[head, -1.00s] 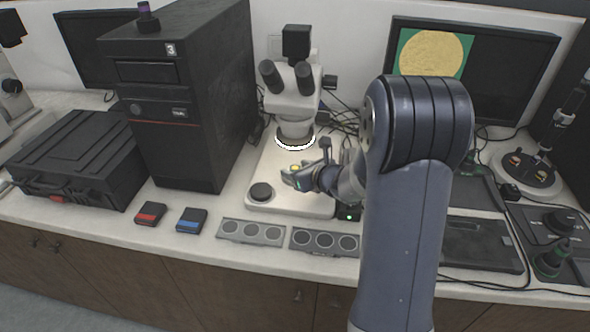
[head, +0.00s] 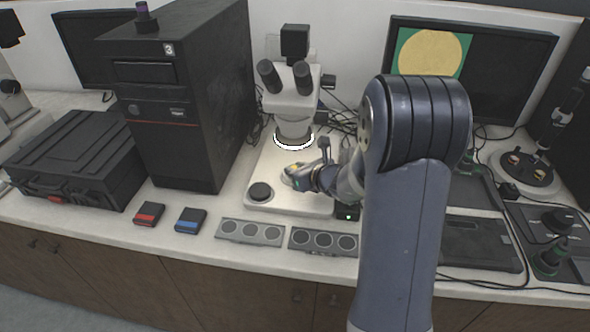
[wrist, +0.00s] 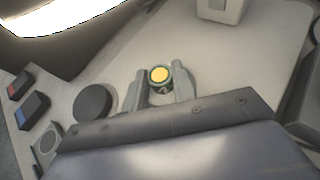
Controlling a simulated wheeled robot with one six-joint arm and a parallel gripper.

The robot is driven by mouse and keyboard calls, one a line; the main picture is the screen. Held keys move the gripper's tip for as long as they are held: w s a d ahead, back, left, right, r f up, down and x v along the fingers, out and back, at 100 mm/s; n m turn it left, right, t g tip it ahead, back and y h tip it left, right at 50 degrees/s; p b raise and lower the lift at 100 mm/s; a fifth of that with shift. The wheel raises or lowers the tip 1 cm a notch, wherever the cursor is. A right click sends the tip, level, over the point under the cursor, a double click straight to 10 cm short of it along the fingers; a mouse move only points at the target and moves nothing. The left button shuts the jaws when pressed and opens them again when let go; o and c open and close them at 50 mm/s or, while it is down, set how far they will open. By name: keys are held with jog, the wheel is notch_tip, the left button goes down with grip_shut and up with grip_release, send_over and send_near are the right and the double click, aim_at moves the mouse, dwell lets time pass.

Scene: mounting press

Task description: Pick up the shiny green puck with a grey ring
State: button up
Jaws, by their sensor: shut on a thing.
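In the head view my gripper (head: 292,175) is low over the white microscope base (head: 275,162), below the lit ring of the lens. Whether the puck touches the base is not clear.
The microscope (head: 292,95) rises just behind my gripper. A black round knob (head: 260,191) is on the base's front left. Two grey holders (head: 250,231) with round wells, a red box (head: 148,214) and a blue box (head: 191,220) lie along the front. A black tower (head: 180,100) stands left.

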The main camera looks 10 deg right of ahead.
aim_at(299, 146)
jog(key=shift+r, duration=0.1)
jog(key=shift+s+d+r, duration=0.1)
jog(key=shift+d+r, duration=0.15)
jog(key=shift+r, duration=0.1)
notch_tip(299, 146, up, 7)
jog(key=shift+p, duration=0.8)
jog(key=s+d, duration=0.4)
jog(key=d, duration=0.4)
jog(key=s+d+b, duration=0.1)
jog(key=s+d, duration=0.4)
jog(key=d, duration=0.4)
jog(key=shift+f, duration=0.45)
